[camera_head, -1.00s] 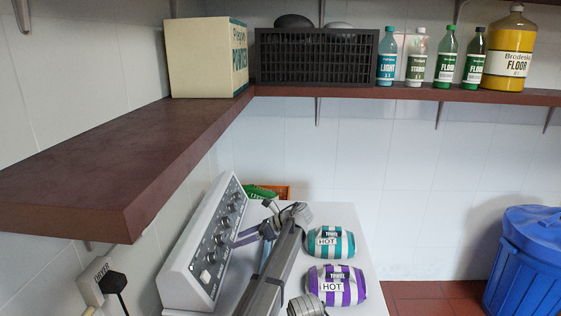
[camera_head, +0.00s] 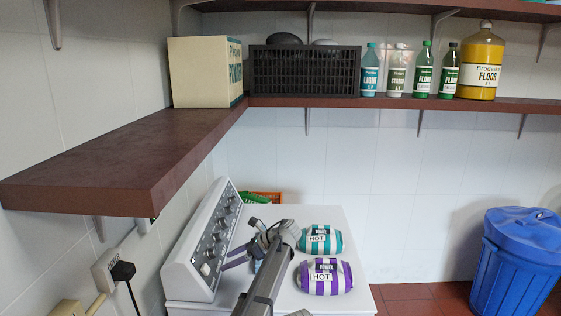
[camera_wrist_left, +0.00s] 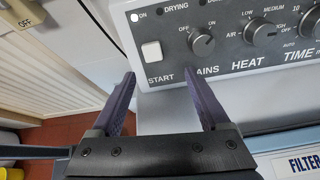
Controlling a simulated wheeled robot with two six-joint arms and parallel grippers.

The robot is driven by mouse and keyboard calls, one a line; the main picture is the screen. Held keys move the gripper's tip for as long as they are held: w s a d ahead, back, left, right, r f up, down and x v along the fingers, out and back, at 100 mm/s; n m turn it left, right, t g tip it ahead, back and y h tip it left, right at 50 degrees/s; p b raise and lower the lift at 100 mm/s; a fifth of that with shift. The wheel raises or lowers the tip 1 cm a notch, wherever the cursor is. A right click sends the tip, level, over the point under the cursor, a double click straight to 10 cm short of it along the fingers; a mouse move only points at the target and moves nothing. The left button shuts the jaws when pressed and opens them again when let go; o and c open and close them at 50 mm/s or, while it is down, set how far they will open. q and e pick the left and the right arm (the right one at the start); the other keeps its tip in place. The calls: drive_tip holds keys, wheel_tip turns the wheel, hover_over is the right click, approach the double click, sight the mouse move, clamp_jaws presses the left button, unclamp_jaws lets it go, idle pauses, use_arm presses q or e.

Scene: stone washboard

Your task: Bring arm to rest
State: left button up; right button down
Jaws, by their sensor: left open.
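My left arm reaches over the white machine top in the head view. Its gripper (camera_head: 227,258) is open, with purple-grey fingers beside the grey control panel (camera_head: 208,245). In the left wrist view the open fingers (camera_wrist_left: 160,82) are spread apart with nothing between them. The panel there shows a white START button (camera_wrist_left: 151,51) just beyond the fingers, and the DRAINS knob (camera_wrist_left: 202,44). Whether a finger touches the panel is unclear. My right gripper is not seen.
A teal bundle (camera_head: 322,239) and a purple bundle (camera_head: 325,277), both labelled HOT, lie right of the arm. An orange crate (camera_head: 262,197) is behind. A brown shelf (camera_head: 120,170) overhangs at left. A blue bin (camera_head: 515,265) stands right.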

use_arm(q)
drive_tip(key=s+a+f+n+h, duration=0.2)
drive_tip(key=s+f+n+h, duration=0.3)
drive_tip(key=s, duration=0.4)
drive_tip(key=s+a+f+n+h, duration=0.2)
drive_tip(key=s+f+n, duration=0.3)
drive_tip(key=s, duration=0.5)
drive_tip(key=s+d+n+h, duration=0.3)
drive_tip(key=s+n+h, duration=0.2)
drive_tip(key=s+n, duration=0.45)
drive_tip(key=s+d+m+y, duration=0.1)
drive_tip(key=s+d+m, duration=0.2)
drive_tip(key=s+d, duration=0.3)
drive_tip(key=d, duration=0.5)
drive_tip(key=shift+f+m, duration=0.35)
drive_tip(key=shift+c, duration=0.3)
